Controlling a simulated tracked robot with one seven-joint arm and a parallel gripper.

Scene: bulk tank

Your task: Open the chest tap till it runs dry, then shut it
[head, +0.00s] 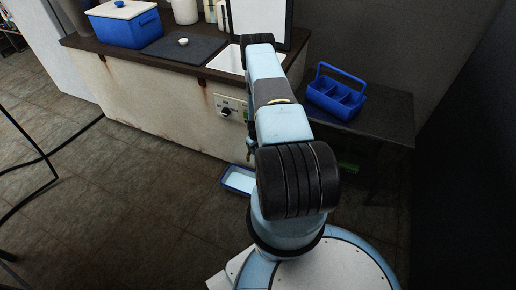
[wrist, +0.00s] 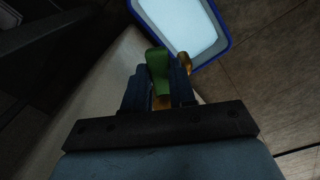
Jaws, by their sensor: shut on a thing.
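The tap has a green lever handle (wrist: 157,68) and a brass spout (wrist: 185,62) in the wrist view. My gripper (wrist: 158,88) is shut on the green handle, with one dark finger on each side of it. A brass part of the tap (head: 249,152) shows low beside my arm in the head view, where my gripper is hidden behind the arm. A blue tray (head: 226,187) stands on the floor below the tap; it also shows in the wrist view (wrist: 226,38), with a pale blue-white surface inside. I cannot tell whether liquid is running from the spout.
The pale, rust-stained chest front (head: 160,108) carries a panel with a dial (head: 226,111). A blue box with a white lid (head: 124,31) stands on the worktop. A blue caddy (head: 335,95) sits on a dark side table (head: 385,115). Open floor lies to the left, with dark cables.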

